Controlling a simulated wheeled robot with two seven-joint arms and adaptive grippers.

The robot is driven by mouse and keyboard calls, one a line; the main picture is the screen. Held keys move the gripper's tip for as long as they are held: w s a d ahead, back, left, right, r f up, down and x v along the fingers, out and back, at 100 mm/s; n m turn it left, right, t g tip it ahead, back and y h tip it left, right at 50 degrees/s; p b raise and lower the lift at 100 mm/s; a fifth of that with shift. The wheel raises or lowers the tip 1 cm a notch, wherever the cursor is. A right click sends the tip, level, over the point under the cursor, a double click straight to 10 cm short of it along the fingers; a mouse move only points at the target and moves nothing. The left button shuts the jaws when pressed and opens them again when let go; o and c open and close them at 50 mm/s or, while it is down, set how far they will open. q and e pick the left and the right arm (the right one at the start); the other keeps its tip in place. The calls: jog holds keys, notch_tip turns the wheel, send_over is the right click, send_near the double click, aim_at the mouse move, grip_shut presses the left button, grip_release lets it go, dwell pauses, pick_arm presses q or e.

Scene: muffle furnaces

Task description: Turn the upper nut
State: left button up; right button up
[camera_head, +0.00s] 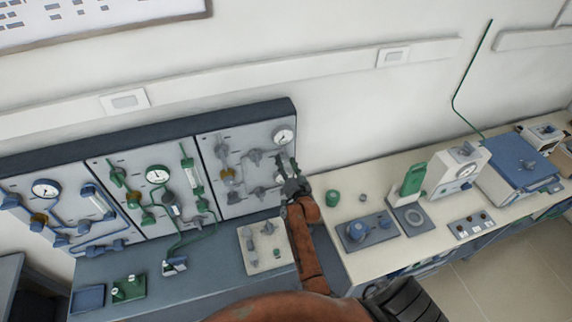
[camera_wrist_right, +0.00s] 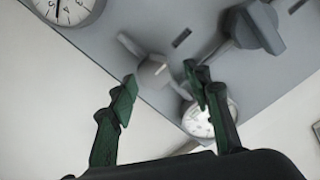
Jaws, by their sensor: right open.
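My right gripper (camera_head: 290,172) is in front of the right edge of the right-hand grey panel (camera_head: 209,148). In the right wrist view the gripper (camera_wrist_right: 161,84) is open, its two dark green fingers apart. A grey nut-like fitting (camera_wrist_right: 153,71) with a pipe or arm to its upper left shows beyond and between the fingertips. I see no contact with it. I cannot tell for sure whether it is the upper nut. My left gripper is not in view.
A gauge (camera_wrist_right: 68,8) and a second, partly hidden gauge (camera_wrist_right: 202,118) show near the panel, with a dark valve handle (camera_wrist_right: 258,27). In the head view, a plate with fittings (camera_head: 250,263) lies below the panel. The bench (camera_head: 385,262) at right holds instruments.

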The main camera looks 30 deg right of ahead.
aim_at(285, 141)
notch_tip(285, 141, up, 9)
jog(key=shift+r, duration=0.1)
dwell(0.4)
jog(key=shift+s+d+f+n, duration=0.1)
jog(key=shift+d+f+n, duration=0.3)
jog(key=shift+n, duration=0.6)
jog(key=s+a+f+m+b, duration=0.1)
jog(key=s+f+m+b, duration=0.3)
jog(key=m, duration=1.3)
jog(key=s+a+f+m+b, duration=0.15)
jog(key=f+m, duration=0.35)
jog(key=m, duration=1.2)
jog(key=x, duration=0.7)
jog(key=shift+w+d+f+b, duration=0.15)
jog(key=shift+w+d+b, duration=0.15)
jog(key=shift+w+b, duration=0.1)
